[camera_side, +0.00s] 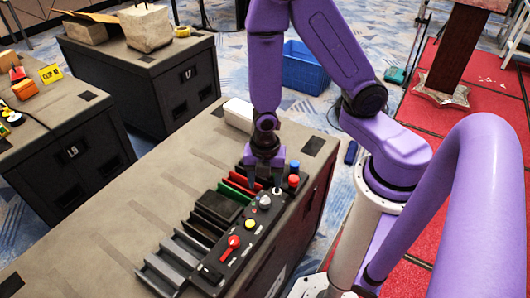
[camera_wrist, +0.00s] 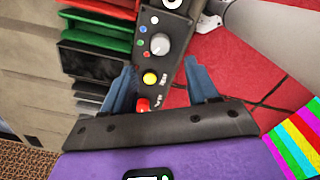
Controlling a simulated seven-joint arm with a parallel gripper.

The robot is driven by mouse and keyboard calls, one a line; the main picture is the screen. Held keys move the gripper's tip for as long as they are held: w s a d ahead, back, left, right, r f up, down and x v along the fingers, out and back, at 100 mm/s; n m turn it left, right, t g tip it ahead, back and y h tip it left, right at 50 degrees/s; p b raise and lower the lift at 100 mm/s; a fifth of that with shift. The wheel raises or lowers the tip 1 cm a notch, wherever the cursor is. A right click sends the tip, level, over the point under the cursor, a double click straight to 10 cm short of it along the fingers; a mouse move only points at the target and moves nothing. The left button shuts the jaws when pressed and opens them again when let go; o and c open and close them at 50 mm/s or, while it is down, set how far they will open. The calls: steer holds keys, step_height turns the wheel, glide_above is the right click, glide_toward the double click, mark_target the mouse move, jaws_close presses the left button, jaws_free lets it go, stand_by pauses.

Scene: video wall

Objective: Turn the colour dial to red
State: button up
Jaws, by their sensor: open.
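The colour dial is a round grey knob (camera_wrist: 160,44) on a black control panel (camera_wrist: 176,22), with small blue, green and red dots along its left side in the wrist view. Its pointer direction is too small to tell. In the side view the dial (camera_side: 265,202) is near the far part of the panel. My gripper (camera_wrist: 160,66) is open and empty; its two blue fingers stand to either side, just short of the dial in the picture. In the side view my gripper (camera_side: 263,180) points down above the panel, close to the dial, apparently not touching it.
Slotted racks with red and green cards (camera_side: 238,183) lie left. The desk (camera_side: 130,225) further left is mostly clear.

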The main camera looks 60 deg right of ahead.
step_height(320, 180, up, 9)
steer(key=shift+r, duration=0.2)
stand_by(0.5)
steer(key=s+d+r+m, duration=0.2)
steer(key=s+r+m, duration=0.7)
steer(key=s+m, duration=0.1)
steer(key=shift+s+d+r+m, duration=0.2)
steer(key=shift+s+r+m, duration=0.1)
steer(key=shift+s, duration=0.35)
stand_by(2.6)
